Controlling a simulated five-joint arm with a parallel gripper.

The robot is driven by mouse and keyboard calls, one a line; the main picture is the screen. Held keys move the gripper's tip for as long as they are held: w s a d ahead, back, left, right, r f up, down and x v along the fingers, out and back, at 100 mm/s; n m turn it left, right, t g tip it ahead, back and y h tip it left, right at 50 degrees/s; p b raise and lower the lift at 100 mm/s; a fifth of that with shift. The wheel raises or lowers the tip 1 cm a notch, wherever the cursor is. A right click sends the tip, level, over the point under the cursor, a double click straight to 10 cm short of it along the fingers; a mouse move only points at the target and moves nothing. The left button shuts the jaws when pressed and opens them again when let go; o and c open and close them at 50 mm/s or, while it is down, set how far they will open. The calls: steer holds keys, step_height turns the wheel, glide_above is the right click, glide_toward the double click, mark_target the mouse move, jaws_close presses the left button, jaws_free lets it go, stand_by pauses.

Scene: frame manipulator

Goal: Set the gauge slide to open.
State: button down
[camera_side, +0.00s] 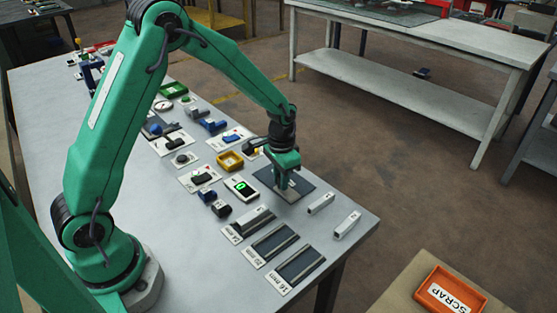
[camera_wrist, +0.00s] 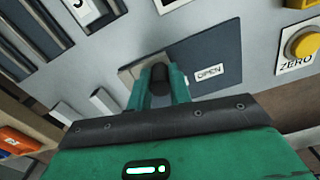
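The gauge is a flat dark plate (camera_side: 268,178) near the bench's right edge. In the wrist view the plate (camera_wrist: 215,45) carries a white OPEN label (camera_wrist: 209,73) to the right of the slide. The slide shows as a light grey block (camera_wrist: 130,72) with an upright black knob (camera_wrist: 160,73), at the plate's left end in that view. My gripper (camera_wrist: 160,84) is down at the slide, with its green fingers on both sides of the knob and no clear gap showing. In the side view my gripper (camera_side: 287,178) hides most of the slide.
A yellow ZERO button (camera_wrist: 302,42) is right of the plate in the wrist view. Two light bars (camera_side: 321,203) (camera_side: 347,224) lie near the bench edge. Labelled slots (camera_side: 275,243) lie in front. An orange SCRAP bin (camera_side: 451,293) is on a separate surface.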

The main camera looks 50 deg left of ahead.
steer(key=shift+a, duration=2.95)
steer(key=c, duration=1.3)
jaws_free()
steer(key=shift+d, duration=0.1)
steer(key=shift+r, duration=0.2)
step_height(320, 180, up, 8)
steer(key=shift+f, duration=0.25)
